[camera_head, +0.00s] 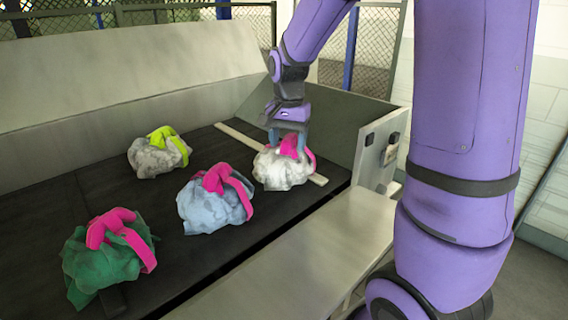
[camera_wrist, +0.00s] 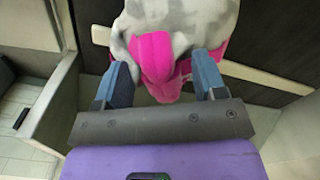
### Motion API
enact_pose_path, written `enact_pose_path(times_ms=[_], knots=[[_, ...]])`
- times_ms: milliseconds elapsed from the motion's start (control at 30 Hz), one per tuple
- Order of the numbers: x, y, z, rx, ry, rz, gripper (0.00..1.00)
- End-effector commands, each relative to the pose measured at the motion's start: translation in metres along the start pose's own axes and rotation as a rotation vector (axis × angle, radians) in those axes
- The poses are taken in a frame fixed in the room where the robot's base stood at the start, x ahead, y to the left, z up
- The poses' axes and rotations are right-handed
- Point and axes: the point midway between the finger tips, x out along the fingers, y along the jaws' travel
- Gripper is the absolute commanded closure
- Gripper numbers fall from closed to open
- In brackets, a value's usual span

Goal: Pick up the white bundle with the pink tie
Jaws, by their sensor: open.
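The white bundle with the pink tie (camera_head: 283,172) lies at the right end of the dark belt, under my gripper (camera_head: 289,135). In the wrist view the white bundle (camera_wrist: 188,20) shows grey patches, and its pink tie (camera_wrist: 154,55) lies between the fingers. My gripper (camera_wrist: 161,85) is open, with one blue finger on each side of the tie. The fingertips are close to the bundle; I cannot tell if they touch it.
A light blue bundle with a pink tie (camera_head: 213,200), a grey-white bundle with a lime tie (camera_head: 157,155) and a green bundle with a pink tie (camera_head: 103,258) lie to the left. A metal side wall (camera_head: 377,150) stands close on the right.

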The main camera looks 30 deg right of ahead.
Motion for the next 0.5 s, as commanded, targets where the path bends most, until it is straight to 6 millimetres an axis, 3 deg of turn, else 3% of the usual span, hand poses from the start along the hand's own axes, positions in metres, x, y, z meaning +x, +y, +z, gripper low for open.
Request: enact_pose_path(times_ms=[167, 267, 467, 500], knots=[[0.0003, 0.0000, -0.0001, 0.000, 0.000, 0.000, 0.36], [0.0002, 0.0000, -0.0001, 0.000, 0.000, 0.000, 0.54], [0.0002, 0.0001, -0.0001, 0.000, 0.000, 0.000, 1.00], [0.0003, 0.0001, -0.0001, 0.000, 0.000, 0.000, 1.00]])
